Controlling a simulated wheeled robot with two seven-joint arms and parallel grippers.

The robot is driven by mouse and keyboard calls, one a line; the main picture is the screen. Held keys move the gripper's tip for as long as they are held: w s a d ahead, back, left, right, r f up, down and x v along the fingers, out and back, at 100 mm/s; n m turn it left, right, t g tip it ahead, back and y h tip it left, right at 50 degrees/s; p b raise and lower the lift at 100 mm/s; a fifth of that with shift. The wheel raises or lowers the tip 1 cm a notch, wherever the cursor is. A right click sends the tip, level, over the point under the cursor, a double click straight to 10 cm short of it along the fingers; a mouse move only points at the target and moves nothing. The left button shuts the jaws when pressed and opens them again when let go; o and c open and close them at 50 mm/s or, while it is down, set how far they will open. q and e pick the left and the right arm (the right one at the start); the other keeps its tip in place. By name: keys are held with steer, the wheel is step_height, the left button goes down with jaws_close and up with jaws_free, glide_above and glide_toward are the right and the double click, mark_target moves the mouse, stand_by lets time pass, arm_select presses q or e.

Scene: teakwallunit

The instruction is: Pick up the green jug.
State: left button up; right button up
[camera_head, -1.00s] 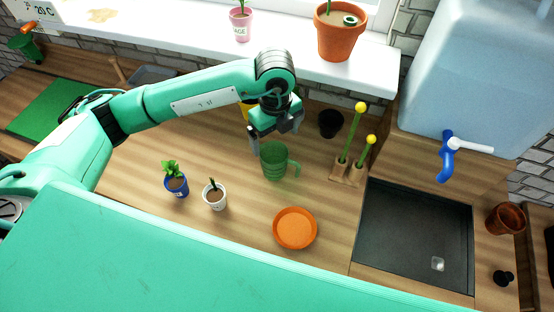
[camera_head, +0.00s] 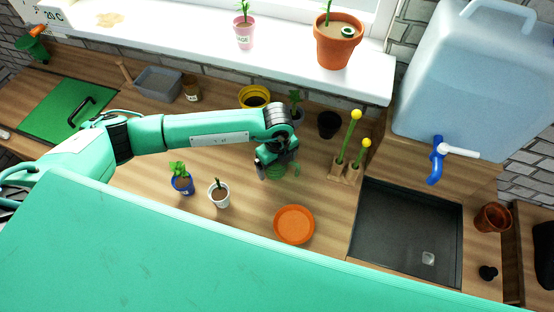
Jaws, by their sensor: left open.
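The green jug (camera_head: 277,172) is a translucent green vessel on the wooden counter, left of the yellow-topped stakes and above the orange saucer. My left gripper (camera_head: 278,172) is open and comes down over the jug from above, with its fingers at the jug's top. The gripper hides much of the jug, and I cannot tell whether the fingers touch it. My right gripper is not in view.
A white pot (camera_head: 219,197) and a blue pot (camera_head: 183,184) with plants stand left of the jug. The orange saucer (camera_head: 294,225) lies below it. A black pot (camera_head: 328,125), the stake holder (camera_head: 345,171) and the sink (camera_head: 408,232) are to the right.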

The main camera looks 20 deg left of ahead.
arm_select(q)
steer(key=shift+f, duration=0.15)
steer(key=shift+c, duration=0.6)
steer(key=c, duration=1.1)
steer(key=shift+o, duration=0.2)
